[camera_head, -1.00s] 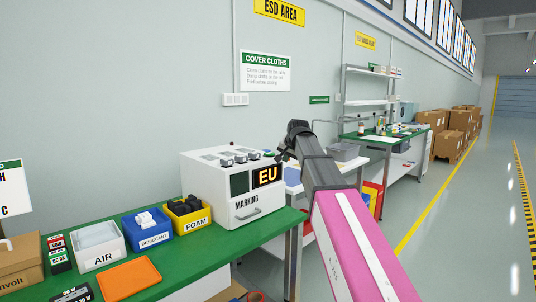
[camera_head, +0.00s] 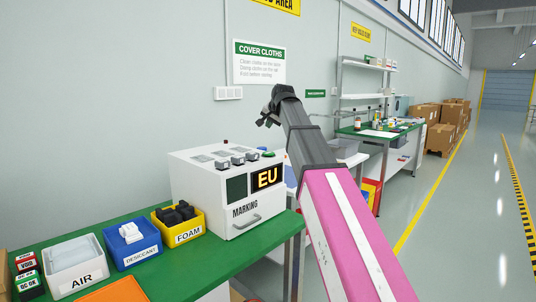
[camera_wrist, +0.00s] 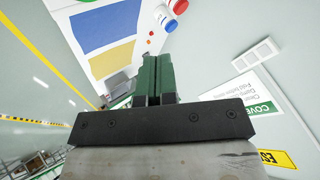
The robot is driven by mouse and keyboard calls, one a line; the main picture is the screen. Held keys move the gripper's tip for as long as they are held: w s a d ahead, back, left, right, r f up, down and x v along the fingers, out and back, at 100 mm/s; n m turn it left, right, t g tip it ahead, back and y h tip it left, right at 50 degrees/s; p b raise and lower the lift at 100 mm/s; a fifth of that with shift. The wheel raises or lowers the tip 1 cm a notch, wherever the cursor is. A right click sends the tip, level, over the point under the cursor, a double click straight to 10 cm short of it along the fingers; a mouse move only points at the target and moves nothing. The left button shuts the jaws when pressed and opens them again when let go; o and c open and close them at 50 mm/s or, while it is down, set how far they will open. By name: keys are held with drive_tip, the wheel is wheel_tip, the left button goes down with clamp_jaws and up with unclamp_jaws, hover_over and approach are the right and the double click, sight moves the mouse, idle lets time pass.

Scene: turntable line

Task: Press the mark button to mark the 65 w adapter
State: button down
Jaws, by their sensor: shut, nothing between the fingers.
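The white marking machine (camera_head: 205,190) stands on the green bench, with a lit "EU" display and "MARKING" on its front. Its top carries several dark-fronted keys (camera_head: 237,160), a green button (camera_head: 268,154) near the right front edge and a small red part (camera_head: 225,142) at the back. I cannot read which is the mark button. My gripper (camera_head: 266,122) is above and behind the machine's right side, apart from it. The wrist view shows its green fingers (camera_wrist: 155,78) closed together and empty. I cannot make out the 65 w adapter.
Bins marked AIR (camera_head: 78,268), DESICCANT (camera_head: 132,243) and FOAM (camera_head: 178,223) line the green bench (camera_head: 205,268). An orange mat (camera_head: 115,291) lies in front. The wrist view shows a white surface with blue (camera_wrist: 100,25) and yellow areas, and red and blue round parts.

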sight(270, 152)
drive_tip(key=shift+f, duration=4.4)
drive_tip(key=shift+f, duration=0.1)
drive_tip(key=shift+f, duration=0.3)
drive_tip(key=shift+f, duration=0.5)
drive_tip(key=shift+r, duration=0.95)
drive_tip(key=shift+r, duration=0.1)
